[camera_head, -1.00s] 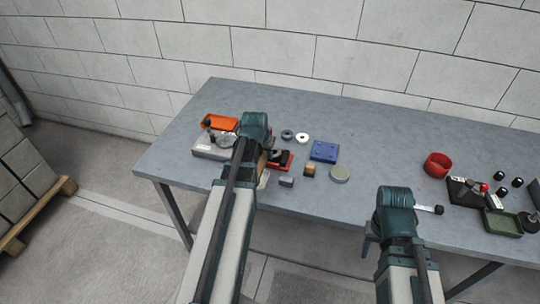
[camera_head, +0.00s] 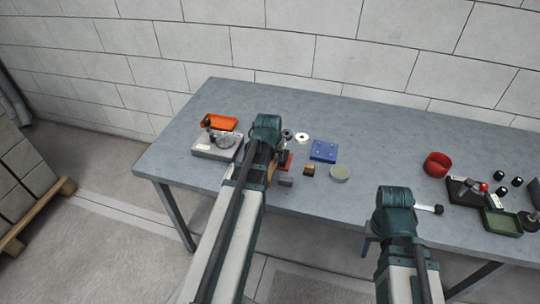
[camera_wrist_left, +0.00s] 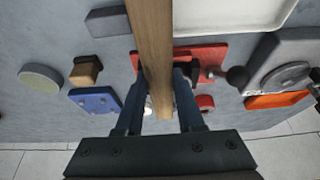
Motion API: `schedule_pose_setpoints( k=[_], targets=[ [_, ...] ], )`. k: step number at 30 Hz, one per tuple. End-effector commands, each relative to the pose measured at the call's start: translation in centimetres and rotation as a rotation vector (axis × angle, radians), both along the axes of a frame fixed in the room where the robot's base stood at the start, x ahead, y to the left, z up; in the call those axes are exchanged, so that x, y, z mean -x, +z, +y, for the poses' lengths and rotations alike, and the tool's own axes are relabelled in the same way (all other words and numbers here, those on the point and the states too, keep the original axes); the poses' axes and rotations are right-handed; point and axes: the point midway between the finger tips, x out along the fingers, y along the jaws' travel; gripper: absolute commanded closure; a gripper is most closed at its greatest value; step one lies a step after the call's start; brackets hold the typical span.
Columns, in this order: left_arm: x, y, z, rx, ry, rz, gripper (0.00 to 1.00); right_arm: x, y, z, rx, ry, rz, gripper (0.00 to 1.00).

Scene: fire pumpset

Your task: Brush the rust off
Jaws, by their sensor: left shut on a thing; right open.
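My left gripper (camera_head: 268,160) is over the left half of the table and is shut on a long wooden handle (camera_wrist_left: 153,50), which I take to be the brush's. The handle also shows as a tan strip in the head view (camera_head: 272,172). In the left wrist view it runs between the fingers; any bristles are hidden. A red base (camera_wrist_left: 207,56) with dark parts is behind the handle; it is partly hidden by my arm in the head view. I cannot make out rust on any part. My right gripper (camera_head: 369,243) is open at the table's front edge, mostly hidden by its wrist.
A grey unit with a round dial (camera_head: 213,147) and an orange tray (camera_head: 221,123) are at the left. A blue block (camera_head: 323,150), a pale disc (camera_head: 340,173) and small blocks lie right of my left gripper. A red bowl (camera_head: 437,163) and green tray (camera_head: 503,223) are at right.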

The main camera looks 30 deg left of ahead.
Motion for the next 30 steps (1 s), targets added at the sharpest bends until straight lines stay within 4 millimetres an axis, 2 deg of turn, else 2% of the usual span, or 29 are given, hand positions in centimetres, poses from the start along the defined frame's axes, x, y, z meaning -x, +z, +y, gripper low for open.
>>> schedule_pose_setpoints(
  k=[11, 27, 30],
  targets=[
    [0.0, 0.6, 0.0, 0.000, 0.000, -0.001, 1.00, 0.0, 0.6, 0.0, 0.000, 0.000, 0.000, 0.50],
    [0.0, 5.7, 0.1, 0.000, 0.000, 0.000, 1.00, 0.0, 5.7, 0.0, 0.000, 0.000, 0.000, 0.50],
    [0.0, 6.2, 0.1, 0.000, 0.000, 0.000, 1.00, 0.0, 6.2, 0.0, 0.000, 0.000, 0.000, 0.50]
  ],
)
